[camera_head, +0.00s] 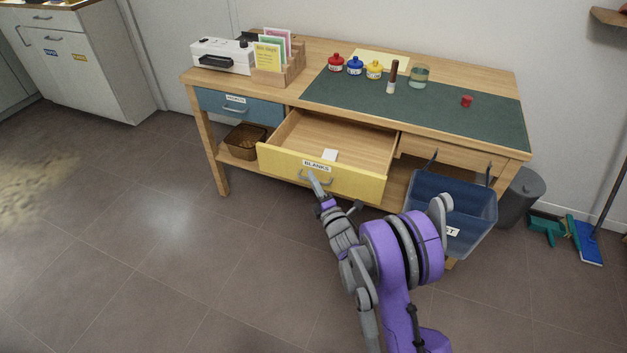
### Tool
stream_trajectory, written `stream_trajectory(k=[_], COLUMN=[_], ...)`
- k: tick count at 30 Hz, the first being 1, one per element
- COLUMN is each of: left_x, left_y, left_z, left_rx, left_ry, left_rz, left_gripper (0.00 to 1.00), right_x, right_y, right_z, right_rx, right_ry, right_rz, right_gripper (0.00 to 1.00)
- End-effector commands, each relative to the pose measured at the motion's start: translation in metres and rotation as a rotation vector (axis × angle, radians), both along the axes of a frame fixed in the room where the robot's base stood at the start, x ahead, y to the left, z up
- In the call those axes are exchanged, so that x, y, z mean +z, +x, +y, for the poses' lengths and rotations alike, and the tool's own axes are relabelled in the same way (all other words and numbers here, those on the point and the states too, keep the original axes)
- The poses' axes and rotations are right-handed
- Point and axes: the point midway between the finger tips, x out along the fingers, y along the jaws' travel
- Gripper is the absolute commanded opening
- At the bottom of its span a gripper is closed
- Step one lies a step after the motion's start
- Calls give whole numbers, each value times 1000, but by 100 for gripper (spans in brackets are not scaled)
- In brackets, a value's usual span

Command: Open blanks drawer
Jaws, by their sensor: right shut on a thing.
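The yellow-fronted blanks drawer (350,184) under the desk is pulled well out, and its light wood inside shows. A white label reading "BLANKS" is on its front. A small white piece (329,155) lies inside near the front; the rest of the inside looks bare. My right gripper (315,183) is shut on the drawer's handle at the left of the front's middle. The gripper hides part of the handle. My left gripper is not in view.
A blue drawer (238,106) at the left is shut. A blue bin (462,196) hangs at the desk's right front, close to my right arm. A wicker basket (245,139) stands on the lower shelf. The floor at the left is clear.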

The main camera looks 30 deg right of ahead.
Motion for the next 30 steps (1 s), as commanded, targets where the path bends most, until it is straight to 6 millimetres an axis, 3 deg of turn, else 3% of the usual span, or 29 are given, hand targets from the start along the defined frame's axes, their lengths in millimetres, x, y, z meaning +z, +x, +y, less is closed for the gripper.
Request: stream_trajectory(k=[1,2,4,16,30], left_x=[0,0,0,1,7], left_y=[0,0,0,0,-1], left_z=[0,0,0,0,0], left_rx=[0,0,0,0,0], left_ry=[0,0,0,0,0], left_rz=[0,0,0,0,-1], left_gripper=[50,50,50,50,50], right_x=[0,0,0,-1,-12], right_y=[0,0,0,-8,-92], right_z=[0,0,0,0,6], right_rx=[0,0,0,0,0], right_ry=[0,0,0,-1,-2], right_rz=[0,0,0,0,0], right_gripper=[0,14,25,25,25])
